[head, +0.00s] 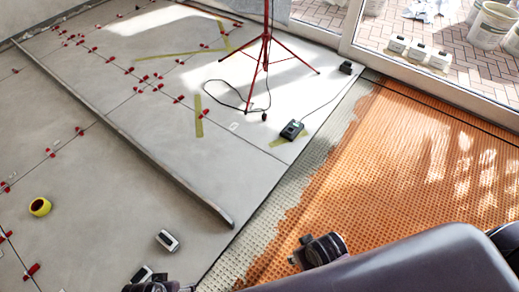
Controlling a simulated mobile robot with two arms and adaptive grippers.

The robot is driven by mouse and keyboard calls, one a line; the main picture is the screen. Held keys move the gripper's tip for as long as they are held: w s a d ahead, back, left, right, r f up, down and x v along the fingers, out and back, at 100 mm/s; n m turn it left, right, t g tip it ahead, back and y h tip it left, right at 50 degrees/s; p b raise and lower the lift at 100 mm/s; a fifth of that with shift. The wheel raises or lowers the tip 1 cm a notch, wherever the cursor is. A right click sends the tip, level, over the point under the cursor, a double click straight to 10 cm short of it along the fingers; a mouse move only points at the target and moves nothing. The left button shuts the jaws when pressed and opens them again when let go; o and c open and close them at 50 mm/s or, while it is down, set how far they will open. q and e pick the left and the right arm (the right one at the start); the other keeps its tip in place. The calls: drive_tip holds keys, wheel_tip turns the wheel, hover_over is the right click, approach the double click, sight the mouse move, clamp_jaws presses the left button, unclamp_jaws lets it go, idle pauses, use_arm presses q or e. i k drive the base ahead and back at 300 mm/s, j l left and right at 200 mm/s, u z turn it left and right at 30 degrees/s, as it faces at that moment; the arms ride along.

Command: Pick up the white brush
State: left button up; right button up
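A small white block with a dark strip along its side (167,240), which looks like the white brush, lies on the grey tiles at the lower middle left. A dark part of my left gripper (152,287) shows at the bottom edge, beside and partly over that second piece. Whether it touches the piece cannot be told. A dark part of my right gripper (320,250) shows over the orange mat, beside my large grey arm link. The fingers of both grippers are not clear.
A long grey straightedge (130,137) lies across the tiles. A yellow tape roll (40,207), red levelling clips (32,270), a red tripod (266,45) and a dark device with a cable (292,130) are around. The orange mat (420,160) is at the right.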

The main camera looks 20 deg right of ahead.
sight(170, 242)
drive_tip(key=j+u, duration=0.1)
drive_tip(key=u, duration=0.3)
drive_tip(key=j+u, duration=0.15)
drive_tip(key=u, duration=0.25)
drive_tip(key=i+l, duration=0.1)
drive_tip(key=l, duration=0.2)
drive_tip(key=i+l, duration=0.15)
drive_tip(key=l, duration=0.2)
drive_tip(key=i+l, duration=0.1)
drive_tip(key=l, duration=0.2)
drive_tip(key=i+l+u, duration=0.1)
drive_tip(key=l+u, duration=0.15)
drive_tip(key=u, duration=0.15)
drive_tip(key=l+u, duration=0.25)
drive_tip(key=u, duration=0.15)
drive_tip(key=l+u, duration=0.4)
drive_tip(key=j, duration=0.1)
